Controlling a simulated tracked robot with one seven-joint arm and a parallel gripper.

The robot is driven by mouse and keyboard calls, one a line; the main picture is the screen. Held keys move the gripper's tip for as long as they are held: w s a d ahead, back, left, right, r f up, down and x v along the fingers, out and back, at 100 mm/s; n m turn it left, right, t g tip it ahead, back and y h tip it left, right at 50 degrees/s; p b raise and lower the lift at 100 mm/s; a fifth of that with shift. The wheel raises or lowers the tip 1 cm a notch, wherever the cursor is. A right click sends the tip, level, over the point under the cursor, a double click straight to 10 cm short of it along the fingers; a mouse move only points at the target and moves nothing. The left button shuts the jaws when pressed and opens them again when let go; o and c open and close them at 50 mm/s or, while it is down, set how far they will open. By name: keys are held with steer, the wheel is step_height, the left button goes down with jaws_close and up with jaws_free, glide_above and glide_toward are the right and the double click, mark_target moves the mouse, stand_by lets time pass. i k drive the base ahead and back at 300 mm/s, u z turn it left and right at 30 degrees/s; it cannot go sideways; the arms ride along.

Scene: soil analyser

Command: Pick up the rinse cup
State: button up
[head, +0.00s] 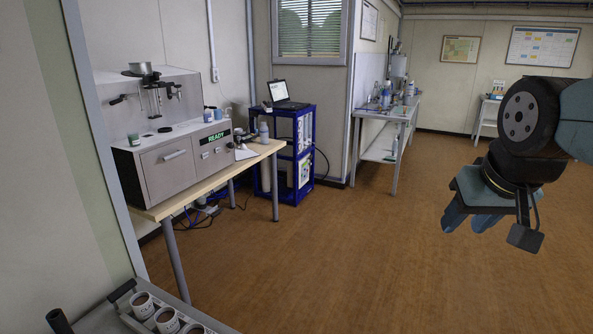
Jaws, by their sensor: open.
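I cannot tell for sure which vessel is the rinse cup. A small bluish cup (208,115) stands on the right part of the grey soil analyser (170,165), close to another small container (218,113).
The analyser stands on a wooden table (262,149) with a bottle (263,131). A blue rack (307,155) with a laptop (282,95) is beside it. A tray (119,292) with several soil-filled cups is at bottom left. The brown floor between is clear.

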mark_target(217, 113)
steer(key=i, duration=3.3)
steer(key=u, duration=3.15)
steer(key=i, duration=1.2)
